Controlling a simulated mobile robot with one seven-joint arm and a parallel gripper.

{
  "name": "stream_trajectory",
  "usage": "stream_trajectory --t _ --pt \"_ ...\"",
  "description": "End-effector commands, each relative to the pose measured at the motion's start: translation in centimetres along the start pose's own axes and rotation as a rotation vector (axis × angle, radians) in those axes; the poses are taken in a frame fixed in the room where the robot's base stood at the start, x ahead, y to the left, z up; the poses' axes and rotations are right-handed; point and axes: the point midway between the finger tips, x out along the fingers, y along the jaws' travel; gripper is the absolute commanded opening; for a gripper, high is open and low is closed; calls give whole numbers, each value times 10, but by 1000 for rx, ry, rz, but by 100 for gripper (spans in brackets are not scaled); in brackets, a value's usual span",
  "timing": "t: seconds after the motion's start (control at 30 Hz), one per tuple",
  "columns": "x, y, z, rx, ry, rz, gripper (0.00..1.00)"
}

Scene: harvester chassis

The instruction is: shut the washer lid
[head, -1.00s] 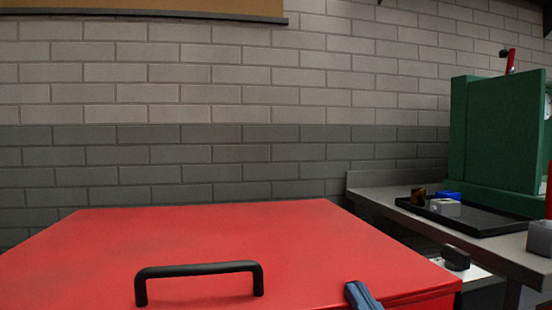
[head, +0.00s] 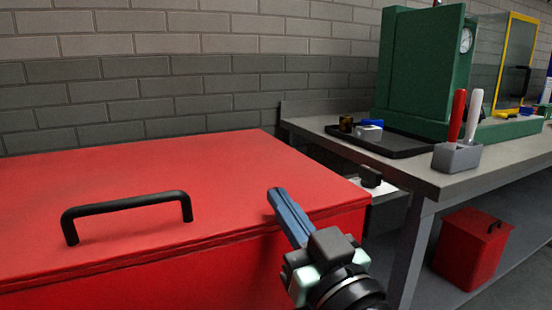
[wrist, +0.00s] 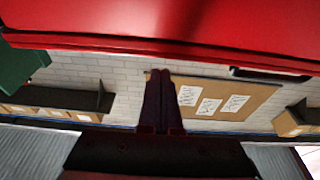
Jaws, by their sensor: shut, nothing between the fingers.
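The red washer lid (head: 180,170) lies flat on top of the red washer body (head: 200,270) in the head view, with only a thin seam along its front edge. A black bar handle (head: 128,207) stands on the lid near the front. My gripper (head: 277,198) is in front of the lid's front right part in the head view, its blue fingers together and empty. Whether the fingers touch the lid is not clear. In the wrist view my shut fingers (wrist: 160,90) show below a red washer surface (wrist: 180,25).
A grey workbench (head: 440,178) stands to the right, with a black tray (head: 385,140), a green machine (head: 420,70) and a grey holder (head: 457,156) on it. A red bin (head: 470,250) sits below. A brick wall is behind.

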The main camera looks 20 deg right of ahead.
Motion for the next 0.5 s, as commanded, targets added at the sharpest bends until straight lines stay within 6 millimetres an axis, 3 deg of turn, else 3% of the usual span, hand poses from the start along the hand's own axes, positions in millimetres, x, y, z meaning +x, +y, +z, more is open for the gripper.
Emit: stream_trajectory --t 0.03,0.3,0.5 --pt "8 -2 -20 -3 10 -1 0" --pt "-54 0 -8 -3 14 5 0" --pt "-84 -1 -6 -3 17 2 0"
